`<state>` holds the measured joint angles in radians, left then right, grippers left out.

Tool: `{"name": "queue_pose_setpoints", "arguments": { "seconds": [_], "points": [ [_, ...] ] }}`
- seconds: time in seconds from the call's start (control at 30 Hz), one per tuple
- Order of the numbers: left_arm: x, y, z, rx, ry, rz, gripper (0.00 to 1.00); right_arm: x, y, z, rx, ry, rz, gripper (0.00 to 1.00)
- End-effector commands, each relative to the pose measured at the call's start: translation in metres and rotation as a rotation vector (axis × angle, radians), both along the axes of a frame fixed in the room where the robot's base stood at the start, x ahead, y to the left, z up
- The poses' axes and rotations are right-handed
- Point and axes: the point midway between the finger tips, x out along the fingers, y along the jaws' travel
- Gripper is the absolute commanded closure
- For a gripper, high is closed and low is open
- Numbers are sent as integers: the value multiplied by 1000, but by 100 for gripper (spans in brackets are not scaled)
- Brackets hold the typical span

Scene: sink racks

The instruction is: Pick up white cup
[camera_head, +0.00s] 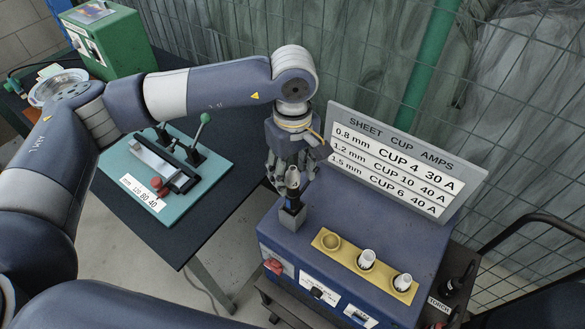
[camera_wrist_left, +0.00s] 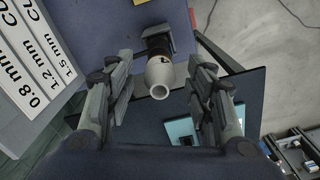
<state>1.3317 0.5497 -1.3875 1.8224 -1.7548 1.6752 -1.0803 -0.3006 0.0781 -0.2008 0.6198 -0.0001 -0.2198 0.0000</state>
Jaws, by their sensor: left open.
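A white cup (camera_wrist_left: 160,76), pale with a round open end, sits on a black torch head (camera_wrist_left: 158,43) held in a dark block (camera_head: 292,217) on the blue machine. My left gripper (camera_wrist_left: 163,98) is open, with one finger on each side of the cup and gaps visible between them. In the head view the left gripper (camera_head: 289,177) is over the torch and largely hides the cup. Two other white cups (camera_head: 367,259) (camera_head: 402,282) stand in the yellow rack (camera_head: 348,259); its left socket is empty. My right gripper is not in view.
A sign (camera_head: 394,161) about sheet, cup and amps stands behind the blue machine (camera_head: 272,233). A teal fixture (camera_head: 210,163) with clamps lies on the dark table at left. A green box (camera_head: 115,42) is at the back left. Wire fencing is behind.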

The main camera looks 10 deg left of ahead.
Motion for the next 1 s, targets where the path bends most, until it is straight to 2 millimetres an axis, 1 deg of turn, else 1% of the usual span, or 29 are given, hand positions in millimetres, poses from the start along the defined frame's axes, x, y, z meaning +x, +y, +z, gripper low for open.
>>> {"name": "queue_pose_setpoints", "arguments": {
  "seconds": [0.17,0.2,0.37,0.4,0.77,0.87,1.0],
  "points": [
    [0,0,-1,0,0,0,51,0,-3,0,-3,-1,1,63],
    [0,0,-1,0,0,1,53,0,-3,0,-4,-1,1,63],
    [0,0,-1,0,0,1,89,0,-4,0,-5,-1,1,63],
    [0,0,-1,0,0,1,92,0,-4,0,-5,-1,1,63],
    [0,0,0,0,0,1,92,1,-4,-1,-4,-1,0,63],
    [0,0,2,-1,-1,1,92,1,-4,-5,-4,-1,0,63],
    [1,0,12,-1,-3,0,92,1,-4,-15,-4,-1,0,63]
  ]
}}
